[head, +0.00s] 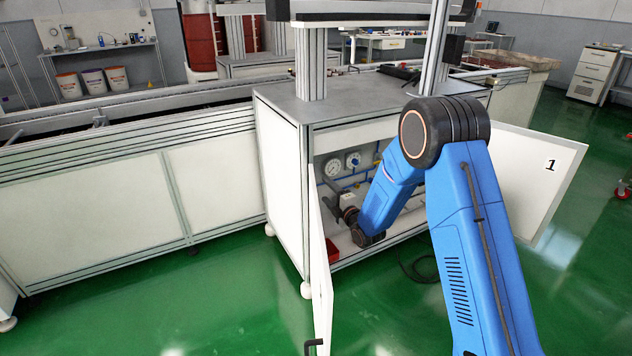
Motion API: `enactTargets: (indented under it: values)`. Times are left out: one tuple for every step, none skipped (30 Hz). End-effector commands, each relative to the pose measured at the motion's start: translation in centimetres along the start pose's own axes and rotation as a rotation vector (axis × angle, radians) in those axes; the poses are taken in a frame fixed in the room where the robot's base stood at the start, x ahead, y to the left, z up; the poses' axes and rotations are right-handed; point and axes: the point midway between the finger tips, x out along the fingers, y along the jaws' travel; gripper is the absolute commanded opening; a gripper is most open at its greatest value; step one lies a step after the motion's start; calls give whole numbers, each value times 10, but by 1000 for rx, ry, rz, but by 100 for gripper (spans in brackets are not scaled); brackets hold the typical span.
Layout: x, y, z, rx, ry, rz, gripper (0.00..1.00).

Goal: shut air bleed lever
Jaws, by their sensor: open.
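The open cabinet (290,190) under the conveyor workstation holds blue air lines (333,184) and two round white gauges. These are a left gauge (332,168) and a right gauge (353,160). My gripper (334,207) is inside the cabinet opening, below the gauges and in front of the piping. Its jaws are open and appear empty, small in this view. I cannot pick out the air bleed lever for sure. My blue arm covers the right part of the piping. Whether the gripper touches anything cannot be told.
The left cabinet door (321,270) stands open towards me, close beside the gripper. The right door (525,185), marked 1, is swung wide. A red bin (333,250) sits on the cabinet floor. A dark cable (418,270) lies on the green floor.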

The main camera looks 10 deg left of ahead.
Motion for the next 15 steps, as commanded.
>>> enactTargets:
  values:
    - [10, 0, 0, 0, 1, 1, 63]
    - [15, 0, 0, 0, 0, 1, 63]
    - [22, 0, 0, -1, 0, 2, 63]
    - [27, 0, 0, 0, 0, 1, 63]
    - [32, 0, 0, 0, 0, 1, 63]
    - [39, 0, 0, 0, 0, 1, 63]
    - [45, 0, 0, 0, 0, 1, 63]
    - [50, 0, 0, 0, 0, 0, 63]
    - [56, 0, 0, 1, 0, 1, 63]
    - [61, 0, 0, 1, 0, 2, 63]
    - [66, 0, 0, 1, 0, 1, 63]
    - [72, 0, 0, 1, 0, 0, 63]
    - [76, 0, 0, 1, 0, 0, 63]
    - [79, 0, 0, 1, 0, 0, 63]
    - [84, 0, 0, 1, 0, 1, 63]
